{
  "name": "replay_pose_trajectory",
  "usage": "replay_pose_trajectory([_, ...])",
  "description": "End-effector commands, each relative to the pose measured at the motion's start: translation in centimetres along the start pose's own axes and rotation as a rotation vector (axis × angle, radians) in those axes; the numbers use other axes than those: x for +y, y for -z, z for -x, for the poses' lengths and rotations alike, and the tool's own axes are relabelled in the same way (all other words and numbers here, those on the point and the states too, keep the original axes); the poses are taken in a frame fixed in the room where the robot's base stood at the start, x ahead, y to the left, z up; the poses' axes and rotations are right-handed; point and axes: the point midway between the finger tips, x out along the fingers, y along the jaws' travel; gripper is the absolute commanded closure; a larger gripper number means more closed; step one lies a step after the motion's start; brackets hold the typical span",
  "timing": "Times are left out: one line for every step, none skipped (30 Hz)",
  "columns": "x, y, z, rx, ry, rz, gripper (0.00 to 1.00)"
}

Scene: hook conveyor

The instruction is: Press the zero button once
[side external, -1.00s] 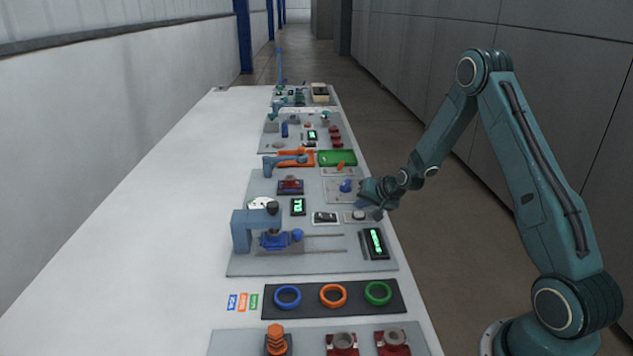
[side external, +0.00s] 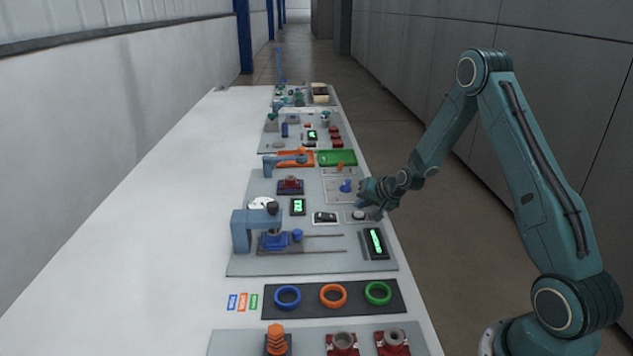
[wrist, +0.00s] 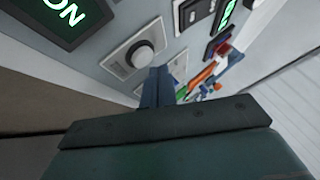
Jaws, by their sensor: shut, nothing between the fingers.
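The button, which I take as the zero button, is a round pale knob (side external: 359,215) on a small square plate at the right side of the grey panel. In the wrist view the knob (wrist: 140,54) is in plain sight, unlabelled as far as I can see. My gripper (side external: 373,207) hangs over the panel's right edge, close beside the knob. In the wrist view my shut, empty fingers (wrist: 158,75) point at the plate's edge, just below and right of the knob. I cannot tell whether they touch the panel.
A lit green display (side external: 375,243) stands in front of the knob; its end reads "ON" in the wrist view. A rocker switch (side external: 325,217) and a smaller display (side external: 298,207) lie left. A blue press-like fixture (side external: 243,232) stands at the panel's left.

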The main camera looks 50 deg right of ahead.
Motion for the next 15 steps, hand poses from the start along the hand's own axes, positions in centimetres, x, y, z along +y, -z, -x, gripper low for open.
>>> replay_pose_trajectory([0.00,0.00,0.00,0.000,0.000,0.000,1.00])
replay_pose_trajectory([0.00,0.00,0.00,0.000,0.000,0.000,1.00])
replay_pose_trajectory([0.00,0.00,0.00,0.000,0.000,0.000,1.00])
replay_pose_trajectory([0.00,0.00,0.00,0.000,0.000,0.000,1.00])
replay_pose_trajectory([0.00,0.00,0.00,0.000,0.000,0.000,1.00])
replay_pose_trajectory([0.01,-0.01,-0.01,0.000,0.000,0.000,1.00])
replay_pose_trajectory([0.02,-0.02,-0.03,0.000,0.000,0.000,1.00])
replay_pose_trajectory([0.04,-0.05,-0.05,0.000,0.000,0.000,1.00])
replay_pose_trajectory([0.08,-0.09,-0.10,-0.001,0.000,0.000,1.00])
replay_pose_trajectory([0.12,-0.12,-0.15,-0.001,0.000,0.000,1.00])
replay_pose_trajectory([0.16,-0.17,-0.20,-0.001,0.000,0.000,1.00])
replay_pose_trajectory([0.22,-0.23,-0.28,-0.001,-0.001,0.000,1.00])
replay_pose_trajectory([0.26,-0.28,-0.34,-0.001,-0.001,0.000,1.00])
replay_pose_trajectory([0.30,-0.32,-0.40,-0.002,-0.001,0.000,1.00])
replay_pose_trajectory([0.35,-0.37,-0.47,-0.001,-0.001,0.000,1.00])
